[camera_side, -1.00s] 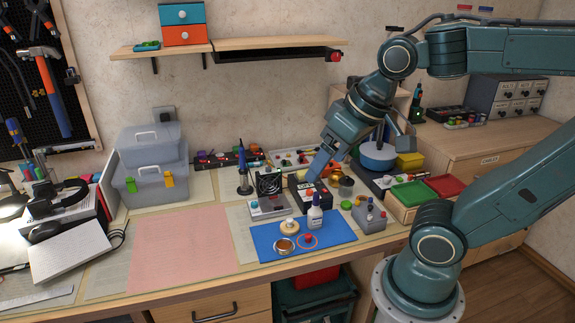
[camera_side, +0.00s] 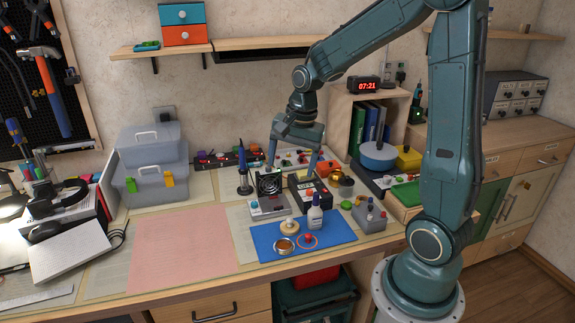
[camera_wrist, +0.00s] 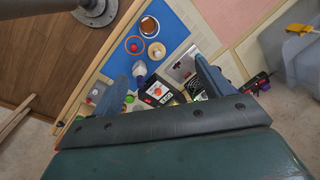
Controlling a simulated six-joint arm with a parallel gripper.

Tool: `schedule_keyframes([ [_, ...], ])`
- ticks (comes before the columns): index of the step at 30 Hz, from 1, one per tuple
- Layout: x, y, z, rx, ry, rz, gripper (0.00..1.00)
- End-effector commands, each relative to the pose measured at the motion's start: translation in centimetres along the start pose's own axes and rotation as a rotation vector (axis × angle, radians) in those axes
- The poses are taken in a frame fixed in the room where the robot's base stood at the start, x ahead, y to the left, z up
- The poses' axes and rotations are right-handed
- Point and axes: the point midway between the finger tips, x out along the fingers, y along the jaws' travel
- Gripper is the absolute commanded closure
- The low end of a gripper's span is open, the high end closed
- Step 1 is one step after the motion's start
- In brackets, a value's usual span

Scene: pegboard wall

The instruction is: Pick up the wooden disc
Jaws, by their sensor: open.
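The wooden disc (camera_side: 289,227) is a pale tan round piece with a light knob on top. It lies on the blue mat (camera_side: 262,246) near its back edge. In the wrist view the disc (camera_wrist: 157,51) shows on the mat beyond my fingers. My gripper (camera_side: 291,165) is open and points down, fingers spread. It is above and behind the mat, over the black fan and dark box, apart from the disc. Both fingers of my gripper (camera_wrist: 163,74) show in the wrist view, with nothing seen between them at their tips.
On the mat, a white bottle (camera_side: 315,213) stands right of the disc, with a round tin (camera_side: 284,246) and a red ring (camera_side: 308,241) in front. A grey switch box (camera_side: 268,205) and a grey box with buttons (camera_side: 369,215) flank the mat. A pink sheet (camera_side: 180,250) lies clear to the left.

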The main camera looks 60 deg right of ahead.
Motion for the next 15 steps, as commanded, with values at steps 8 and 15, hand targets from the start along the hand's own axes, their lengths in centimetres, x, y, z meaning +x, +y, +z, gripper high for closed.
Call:
schedule_keyframes([
  [8,5.8,0.3,-4.7,0.351,-0.054,0.061,0.22],
  [15,9.9,1.3,-7.6,0.592,-0.086,0.102,0.22],
])
